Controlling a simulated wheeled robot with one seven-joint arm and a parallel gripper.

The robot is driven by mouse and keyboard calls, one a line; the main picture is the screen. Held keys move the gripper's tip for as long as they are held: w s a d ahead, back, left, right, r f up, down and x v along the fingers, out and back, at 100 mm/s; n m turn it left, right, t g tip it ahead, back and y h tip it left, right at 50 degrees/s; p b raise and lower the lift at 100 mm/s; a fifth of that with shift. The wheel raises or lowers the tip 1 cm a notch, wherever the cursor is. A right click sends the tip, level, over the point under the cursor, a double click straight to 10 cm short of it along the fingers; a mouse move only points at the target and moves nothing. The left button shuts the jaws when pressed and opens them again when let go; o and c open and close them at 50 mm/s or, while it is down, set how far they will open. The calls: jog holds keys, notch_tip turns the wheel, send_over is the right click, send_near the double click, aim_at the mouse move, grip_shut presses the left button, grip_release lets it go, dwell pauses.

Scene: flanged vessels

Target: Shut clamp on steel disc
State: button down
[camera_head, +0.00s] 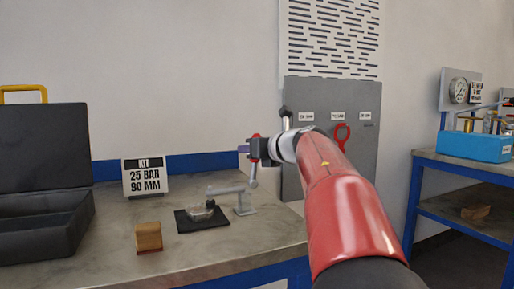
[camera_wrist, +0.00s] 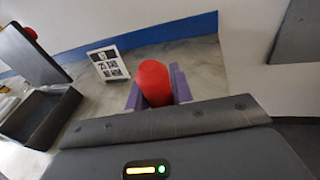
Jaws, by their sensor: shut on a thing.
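The steel disc (camera_head: 199,216) lies on a black pad on the bench. The grey clamp (camera_head: 243,203) stands just right of it, its arm reaching left with the tip over the disc. I cannot tell whether the tip presses on it. My gripper (camera_head: 245,149) is above the clamp, at the top of its lever. In the wrist view, my gripper's purple fingers (camera_wrist: 157,88) are shut on the red clamp handle (camera_wrist: 153,80), one on each side. In the head view the handle is mostly hidden by the gripper.
A wooden block (camera_head: 148,237) stands left of the pad. Behind it is a sign (camera_head: 146,177) reading 25 BAR 90 MM. An open black case (camera_head: 42,225) is at the far left. A grey wall panel (camera_head: 350,105) and another bench (camera_head: 470,165) with a blue box (camera_head: 474,146) are right.

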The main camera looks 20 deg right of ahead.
jog(key=shift+a+n, duration=0.4)
jog(key=shift+a, duration=0.05)
dwell(0.3)
jog(key=c, duration=1.2)
grip_release()
jog(key=shift+s, duration=0.1)
jog(key=v, duration=0.7)
jog(key=shift+s, duration=0.35)
jog(key=shift+s+r, duration=0.1)
